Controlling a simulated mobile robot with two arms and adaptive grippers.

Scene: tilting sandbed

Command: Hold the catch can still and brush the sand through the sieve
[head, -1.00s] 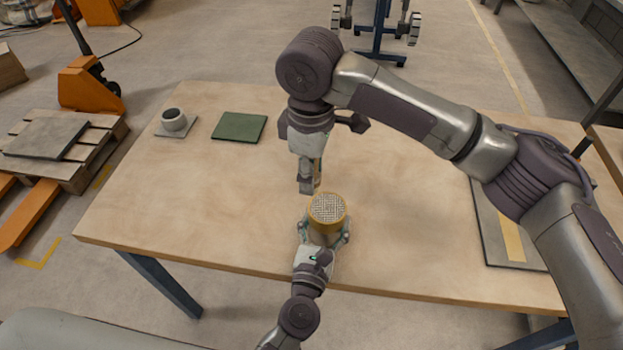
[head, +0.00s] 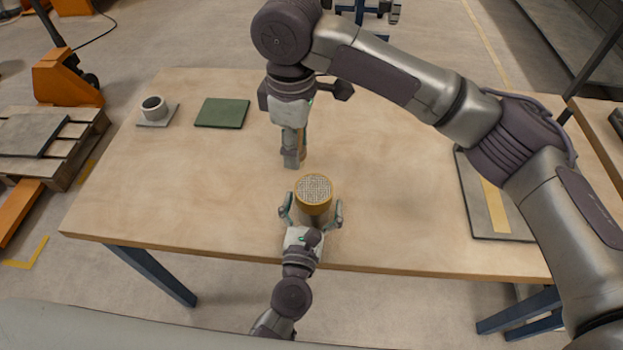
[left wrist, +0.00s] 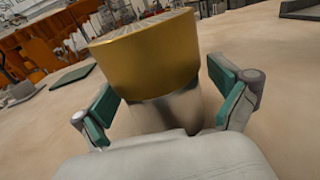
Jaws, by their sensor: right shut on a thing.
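The catch can (left wrist: 165,112) is a grey metal can standing upright near the table's front edge. A brass-rimmed sieve (head: 313,190) with a pale mesh top sits on it; it fills the middle of the left wrist view (left wrist: 145,58). I cannot make out sand on the mesh. My left gripper (head: 311,212) is open around the can, with a finger on either side and gaps between pads and can. My right gripper (head: 292,158) points down behind the sieve, shut on a thin tan thing, likely the brush (head: 302,142), mostly hidden by the fingers.
A small grey cup (head: 154,106) on a square plate and a green mat (head: 222,113) lie at the back left. A grey board with a yellow strip (head: 495,205) lies at the right. The table (head: 180,190) is clear left of the can.

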